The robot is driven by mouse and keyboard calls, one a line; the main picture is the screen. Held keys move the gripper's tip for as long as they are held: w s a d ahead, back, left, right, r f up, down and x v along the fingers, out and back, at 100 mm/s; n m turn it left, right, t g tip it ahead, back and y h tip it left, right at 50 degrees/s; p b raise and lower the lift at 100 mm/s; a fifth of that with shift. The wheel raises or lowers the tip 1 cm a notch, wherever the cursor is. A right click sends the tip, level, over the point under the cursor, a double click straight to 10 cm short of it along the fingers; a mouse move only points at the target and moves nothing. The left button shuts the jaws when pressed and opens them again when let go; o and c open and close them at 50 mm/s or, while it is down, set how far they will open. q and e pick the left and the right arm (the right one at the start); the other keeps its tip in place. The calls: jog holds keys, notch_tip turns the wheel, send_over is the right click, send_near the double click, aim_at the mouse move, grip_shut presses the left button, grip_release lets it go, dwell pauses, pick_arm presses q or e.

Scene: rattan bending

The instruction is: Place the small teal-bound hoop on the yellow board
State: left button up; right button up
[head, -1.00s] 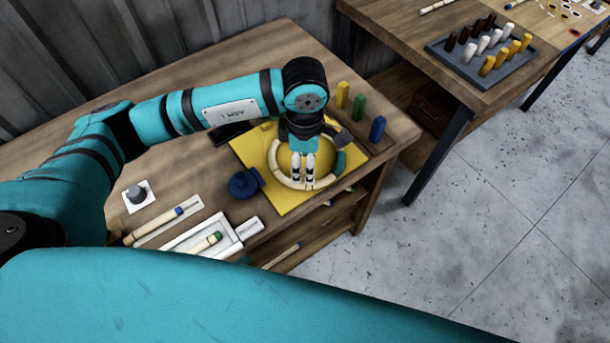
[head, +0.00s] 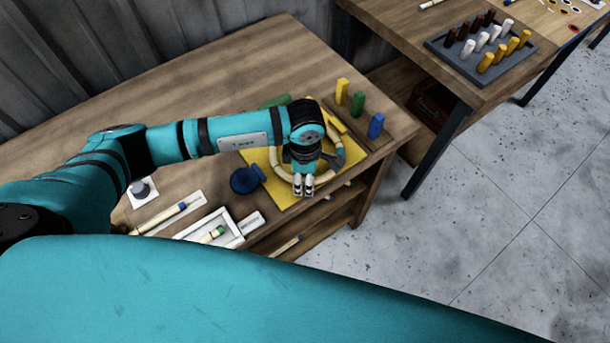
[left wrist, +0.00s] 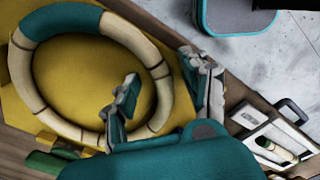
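The hoop (head: 338,158) is a cream ring with dark bands and one teal-wrapped stretch. It lies over the yellow board (head: 283,197) and looks flat on it, though the contact is partly hidden. The left wrist view shows the hoop (left wrist: 29,83) almost whole, with the board (left wrist: 80,80) inside and around it. My left gripper (head: 303,188) is at the hoop's near side. In the left wrist view its fingers (left wrist: 160,68) are apart, one inside the ring and one outside, with the rim between them and gaps on both sides. My right gripper is not in view.
A dark blue round object (head: 245,180) stands at the board's left edge. Yellow (head: 342,91), green (head: 358,104) and blue (head: 376,125) pegs stand behind right. A white tray (head: 181,233) is at the front left. A second table with a peg rack (head: 481,50) is at upper right.

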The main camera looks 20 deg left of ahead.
pick_arm(q)
grip_shut()
jog(key=shift+w+a+b, duration=0.4)
jog(key=shift+w+a, duration=0.1)
jog(key=shift+a, duration=0.1)
jog(key=shift+w+a, duration=0.35)
jog(key=shift+a, duration=0.25)
jog(key=shift+o, duration=0.8)
grip_release()
jog(key=shift+d, duration=0.15)
notch_tip(320, 180, up, 12)
